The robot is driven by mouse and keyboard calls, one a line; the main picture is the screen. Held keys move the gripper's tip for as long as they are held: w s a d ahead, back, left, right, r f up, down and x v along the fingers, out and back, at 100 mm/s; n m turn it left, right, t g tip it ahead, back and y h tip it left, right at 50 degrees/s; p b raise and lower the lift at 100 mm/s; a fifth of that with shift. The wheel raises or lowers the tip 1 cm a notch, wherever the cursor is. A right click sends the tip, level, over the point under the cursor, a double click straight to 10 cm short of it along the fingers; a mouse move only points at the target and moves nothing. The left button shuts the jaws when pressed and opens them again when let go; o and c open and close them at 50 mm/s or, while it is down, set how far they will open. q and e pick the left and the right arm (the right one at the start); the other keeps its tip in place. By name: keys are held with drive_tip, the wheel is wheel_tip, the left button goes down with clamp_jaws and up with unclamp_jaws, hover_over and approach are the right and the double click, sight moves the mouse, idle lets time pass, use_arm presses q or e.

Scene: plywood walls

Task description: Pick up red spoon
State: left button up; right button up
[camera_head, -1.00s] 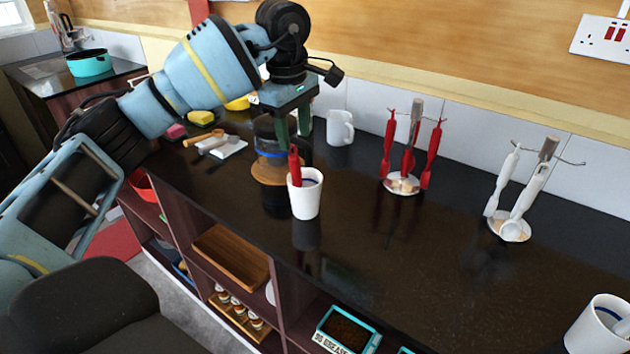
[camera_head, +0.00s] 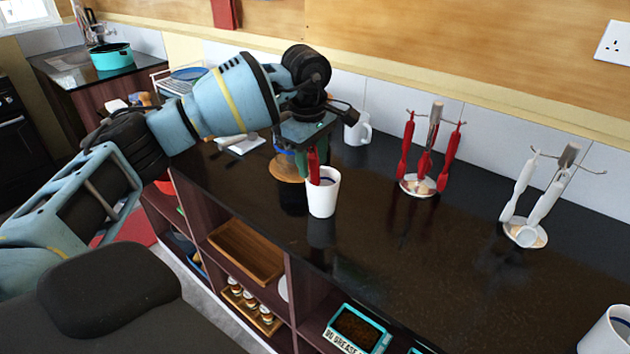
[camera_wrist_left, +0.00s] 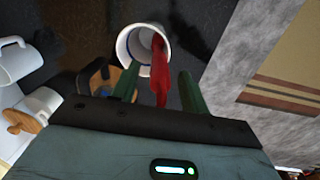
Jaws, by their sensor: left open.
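The red spoon (camera_head: 313,166) stands handle up in a white cup (camera_head: 323,194) on the dark counter. In the left wrist view the red handle (camera_wrist_left: 160,72) leans out of the white cup (camera_wrist_left: 137,48) toward me. My left gripper (camera_head: 308,160) is open at the cup's top. In the left wrist view its two green fingers (camera_wrist_left: 158,88) lie on either side of the handle, with gaps visible. The spoon's lower end is hidden inside the cup. My right gripper is not in view.
A stand of red utensils (camera_head: 418,186) and a stand of white utensils (camera_head: 525,233) are to the right on the counter. A white mug (camera_head: 357,130) is behind the gripper. Open shelves (camera_head: 245,250) are below.

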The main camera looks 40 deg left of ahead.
use_arm(q)
drive_tip(key=shift+f, duration=0.3)
drive_tip(key=shift+c, duration=0.5)
clamp_jaws()
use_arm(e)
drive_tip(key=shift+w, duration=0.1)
use_arm(q)
drive_tip(key=shift+r, duration=0.15)
